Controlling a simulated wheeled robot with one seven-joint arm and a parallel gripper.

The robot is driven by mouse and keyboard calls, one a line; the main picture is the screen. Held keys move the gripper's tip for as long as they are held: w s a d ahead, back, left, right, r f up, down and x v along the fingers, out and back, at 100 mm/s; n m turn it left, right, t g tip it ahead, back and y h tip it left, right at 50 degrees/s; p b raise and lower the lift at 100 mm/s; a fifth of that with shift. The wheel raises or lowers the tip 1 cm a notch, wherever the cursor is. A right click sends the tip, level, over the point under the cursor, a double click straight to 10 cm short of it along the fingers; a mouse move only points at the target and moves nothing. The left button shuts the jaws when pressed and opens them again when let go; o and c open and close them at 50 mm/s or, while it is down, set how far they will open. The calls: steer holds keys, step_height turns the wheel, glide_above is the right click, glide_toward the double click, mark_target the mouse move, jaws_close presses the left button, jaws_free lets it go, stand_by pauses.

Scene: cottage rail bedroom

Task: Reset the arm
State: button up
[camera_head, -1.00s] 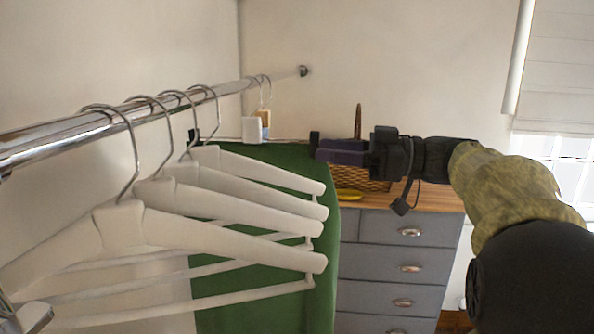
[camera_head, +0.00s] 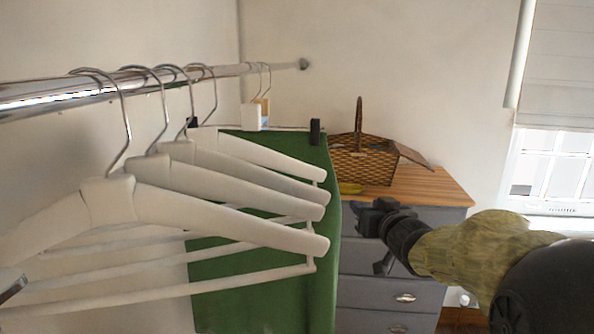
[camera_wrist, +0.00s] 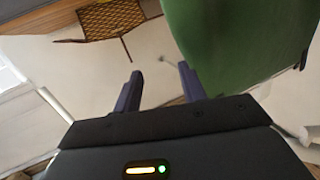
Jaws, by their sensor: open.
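My gripper (camera_head: 368,217) is in front of the grey drawer unit, just right of the hanging green cloth, in the head view. In the wrist view my gripper (camera_wrist: 160,88) shows its two dark fingers apart with nothing between them.
White hangers (camera_head: 200,205) hang from a chrome rail (camera_head: 150,82) at left. A window (camera_head: 550,170) is at right. The wall above the basket is clear.

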steer(key=s+d+f+m+g+h+b, duration=0.15)
steer(key=s+f+g, duration=0.3)
steer(key=f, duration=0.45)
steer(key=s+d+f+m+g+h, duration=0.1)
steer(key=s+f+g+h, duration=0.15)
steer(key=s+f, duration=0.55)
steer(key=s+a+f+g, duration=0.2)
steer(key=s+f+g, duration=0.4)
steer(key=s+f, duration=0.5)
steer(key=shift+s+a+f+n+g+y+b, duration=0.3)
steer(key=shift+s+a+n, duration=0.15)
steer(key=shift+s, duration=0.45)
steer(key=shift+c, duration=0.5)
